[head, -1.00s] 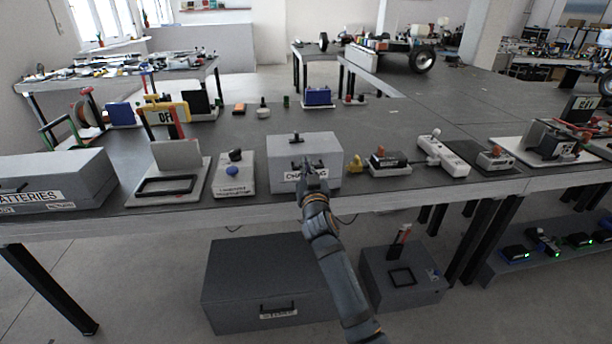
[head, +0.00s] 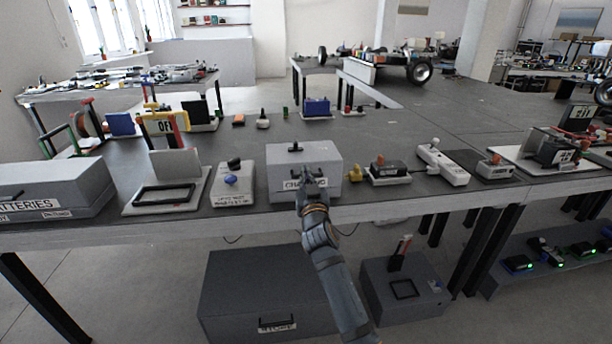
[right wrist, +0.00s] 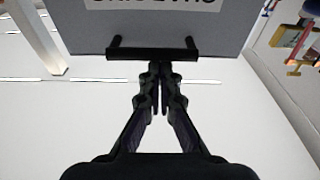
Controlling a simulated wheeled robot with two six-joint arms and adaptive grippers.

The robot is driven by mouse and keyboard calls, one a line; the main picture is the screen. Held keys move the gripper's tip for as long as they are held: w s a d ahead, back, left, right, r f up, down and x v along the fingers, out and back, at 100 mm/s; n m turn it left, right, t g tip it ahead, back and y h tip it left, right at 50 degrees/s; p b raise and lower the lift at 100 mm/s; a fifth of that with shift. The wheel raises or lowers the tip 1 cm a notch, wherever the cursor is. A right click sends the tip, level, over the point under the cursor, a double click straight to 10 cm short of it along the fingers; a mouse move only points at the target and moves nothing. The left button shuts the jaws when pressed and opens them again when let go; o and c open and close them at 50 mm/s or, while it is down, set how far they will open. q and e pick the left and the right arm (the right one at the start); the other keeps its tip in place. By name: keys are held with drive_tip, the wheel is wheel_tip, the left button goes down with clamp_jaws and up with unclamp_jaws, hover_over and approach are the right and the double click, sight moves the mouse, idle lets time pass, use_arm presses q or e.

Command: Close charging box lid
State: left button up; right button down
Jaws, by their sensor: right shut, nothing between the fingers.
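The grey charging box (head: 280,172) stands at the front edge of the table in the head view. Its top looks flat and shut, with a small black fitting on it. Its front bears a white label and a black handle. My right gripper (head: 311,180) is in front of that face and partly covers the label. In the right wrist view, the box face appears upside down with its black handle (right wrist: 152,52). My right gripper (right wrist: 155,76) is shut and empty, its fingertips close to the handle; I cannot tell whether they touch. My left gripper is not in view.
A control block with a blue button (head: 232,187) stands left of the box. A grey batteries box (head: 60,188) is at far left. Another grey box (head: 262,285) is below the table.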

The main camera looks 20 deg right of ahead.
wheel_tip(320, 180, up, 4)
drive_tip(key=p, duration=0.3)
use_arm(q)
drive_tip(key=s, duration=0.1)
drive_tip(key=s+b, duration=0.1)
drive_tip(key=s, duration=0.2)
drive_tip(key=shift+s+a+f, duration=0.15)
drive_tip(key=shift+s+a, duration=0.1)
use_arm(e)
drive_tip(key=v, duration=0.9)
drive_tip(key=shift+s+f, duration=0.25)
drive_tip(key=shift+f, duration=0.05)
drive_tip(key=shift+a, duration=0.1)
